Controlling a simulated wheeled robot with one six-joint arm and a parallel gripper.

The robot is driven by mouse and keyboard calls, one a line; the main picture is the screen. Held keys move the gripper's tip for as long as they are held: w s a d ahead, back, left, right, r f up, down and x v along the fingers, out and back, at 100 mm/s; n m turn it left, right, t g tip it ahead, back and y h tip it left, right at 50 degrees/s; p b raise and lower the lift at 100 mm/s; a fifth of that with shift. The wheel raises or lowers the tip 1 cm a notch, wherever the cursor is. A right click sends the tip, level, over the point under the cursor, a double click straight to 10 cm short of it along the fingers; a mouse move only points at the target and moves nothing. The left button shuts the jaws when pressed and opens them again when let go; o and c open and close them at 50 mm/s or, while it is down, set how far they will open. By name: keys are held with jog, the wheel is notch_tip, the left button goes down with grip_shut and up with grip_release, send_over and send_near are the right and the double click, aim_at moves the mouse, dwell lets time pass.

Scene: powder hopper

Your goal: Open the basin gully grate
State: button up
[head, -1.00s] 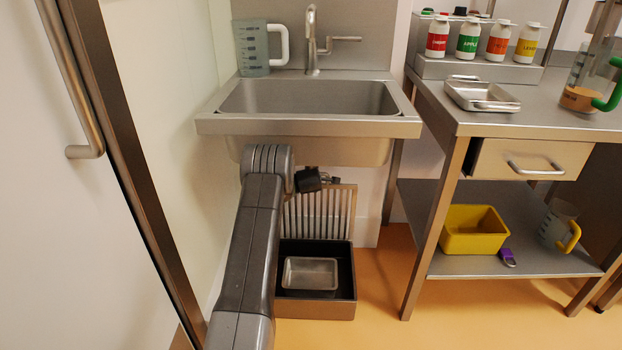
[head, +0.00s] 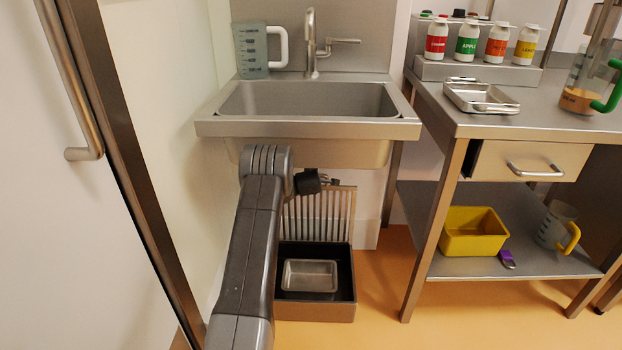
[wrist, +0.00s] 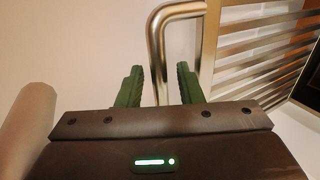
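The gully grate (head: 318,216), a panel of metal slats, stands upright at the back of the dark gully box (head: 315,312) under the basin. A small metal pan (head: 310,274) sits in the open box. In the wrist view the slats (wrist: 262,45) are at the upper right, with a bent metal bar (wrist: 157,50) at their edge. My gripper (wrist: 158,78) has its two green fingers apart. One leg of the bar shows between them; I cannot tell whether they touch it. In the head view my gripper (head: 331,182) is small beside the grate's top.
The basin (head: 308,128) hangs just above my forearm. A steel table (head: 455,120) stands to the right, with a yellow bin (head: 473,240) on its lower shelf. A door with a long handle (head: 85,120) is on the left. Floor in front of the box is clear.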

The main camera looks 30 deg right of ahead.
jog(key=p+v, duration=0.2)
jog(key=v, duration=1.1)
jog(key=b+x, duration=0.2)
jog(key=x, duration=1.1)
jog(key=shift+w+d+f, duration=0.1)
jog(key=shift+w+d, duration=0.05)
jog(key=shift+w, duration=0.05)
dwell(0.4)
jog(key=p+v, duration=0.3)
jog(key=v, duration=1.1)
jog(key=b+x, duration=0.3)
jog(key=x, duration=1)
jog(key=shift+w+d+f, duration=0.15)
jog(key=shift+w+f, duration=0.1)
jog(key=shift+s+a+p, duration=0.3)
jog(key=shift+s+a, duration=0.05)
jog(key=shift+s, duration=0.2)
jog(key=shift+s+a+p, duration=0.3)
jog(key=shift+s, duration=0.2)
